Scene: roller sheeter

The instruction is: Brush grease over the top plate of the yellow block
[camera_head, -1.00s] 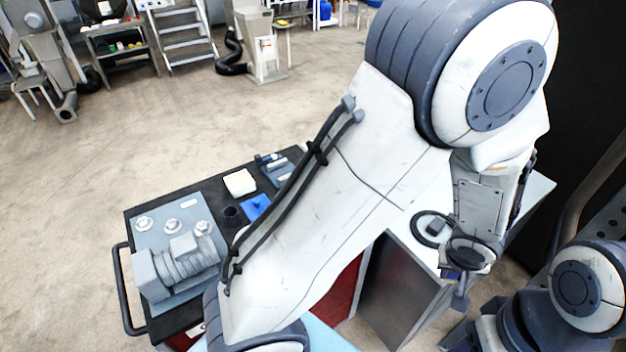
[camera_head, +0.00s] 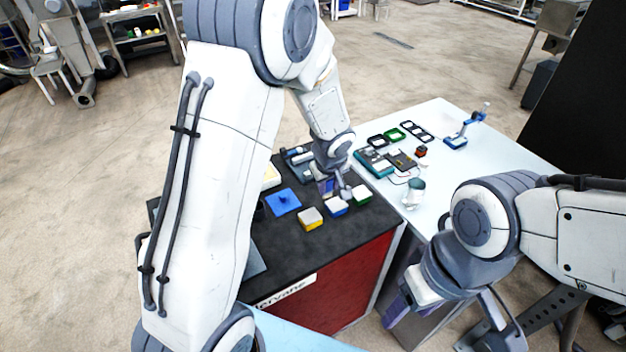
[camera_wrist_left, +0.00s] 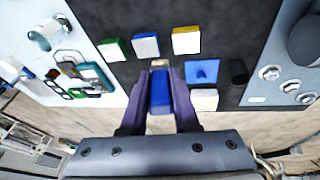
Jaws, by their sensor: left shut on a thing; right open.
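The yellow block (camera_head: 311,219) stands on the black bench top with a pale grey top plate; in the left wrist view it (camera_wrist_left: 186,40) is right of the blue-sided block (camera_wrist_left: 145,45) and green-sided block (camera_wrist_left: 113,48). My left gripper (camera_head: 327,187) is shut on a blue-handled brush (camera_wrist_left: 159,92), whose pale tip (camera_wrist_left: 159,64) points toward the blocks. In the head view the gripper is just behind the blue-sided block (camera_head: 335,207), and the brush is mostly hidden. My right gripper (camera_head: 397,312) is open and empty, low in front of the benches.
A blue piece with a knob (camera_head: 284,202) lies left of the yellow block. A black cup (camera_wrist_left: 238,71) and white pad (camera_wrist_left: 204,99) are nearby. The green-sided block (camera_head: 361,195) is at the right edge. A pale table (camera_head: 450,185) with devices adjoins.

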